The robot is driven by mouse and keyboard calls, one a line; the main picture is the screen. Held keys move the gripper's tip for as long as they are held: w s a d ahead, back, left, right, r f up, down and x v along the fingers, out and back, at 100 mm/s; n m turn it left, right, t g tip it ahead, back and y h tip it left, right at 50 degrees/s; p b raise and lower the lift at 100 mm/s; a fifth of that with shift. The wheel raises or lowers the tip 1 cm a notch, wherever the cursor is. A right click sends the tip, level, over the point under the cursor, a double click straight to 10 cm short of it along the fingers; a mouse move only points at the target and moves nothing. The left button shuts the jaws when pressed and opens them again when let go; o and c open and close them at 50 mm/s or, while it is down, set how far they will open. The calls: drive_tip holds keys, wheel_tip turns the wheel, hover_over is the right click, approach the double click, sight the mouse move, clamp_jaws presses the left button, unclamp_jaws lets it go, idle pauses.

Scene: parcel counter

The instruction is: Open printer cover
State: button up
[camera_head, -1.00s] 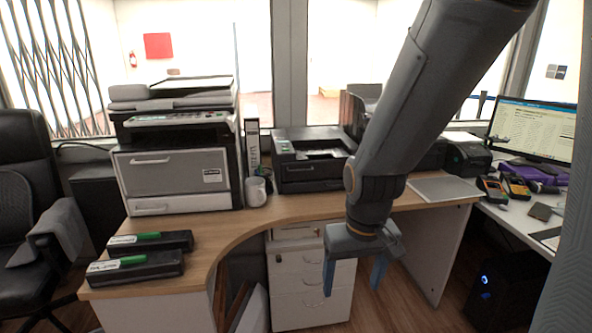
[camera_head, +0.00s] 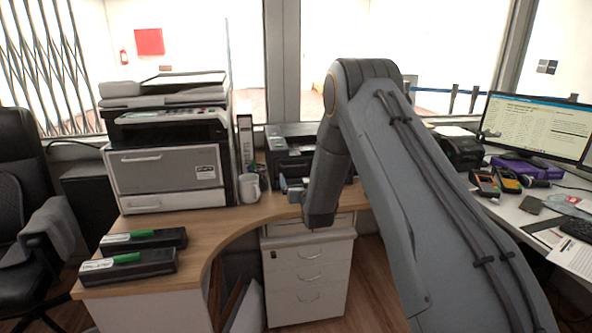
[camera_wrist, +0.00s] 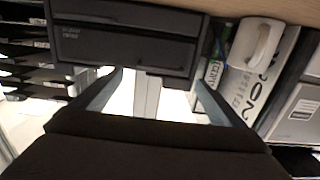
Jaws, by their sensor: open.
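A small black printer (camera_head: 283,160) stands on the wooden desk, partly hidden behind my arm in the head view. Its dark front fills the top of the wrist view (camera_wrist: 125,32), which looks upside down. No raised cover shows on it. A large grey-and-white copier-printer (camera_head: 168,150) stands to its left, with its lid down; its side shows at the right of the wrist view (camera_wrist: 303,108). My gripper (camera_wrist: 158,82) is open and empty, with its fingers spread in front of the black printer. I cannot tell if a finger touches it. In the head view my arm mostly hides it.
A white mug (camera_head: 249,187) and an upright binder (camera_head: 246,145) stand between the two machines. White drawers (camera_head: 305,280) stand below. A monitor (camera_head: 538,128) is at right.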

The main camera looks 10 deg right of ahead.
drive_tip(key=w, duration=0.8)
drive_tip(key=shift+p, duration=0.45)
drive_tip(key=shift+w, duration=0.1)
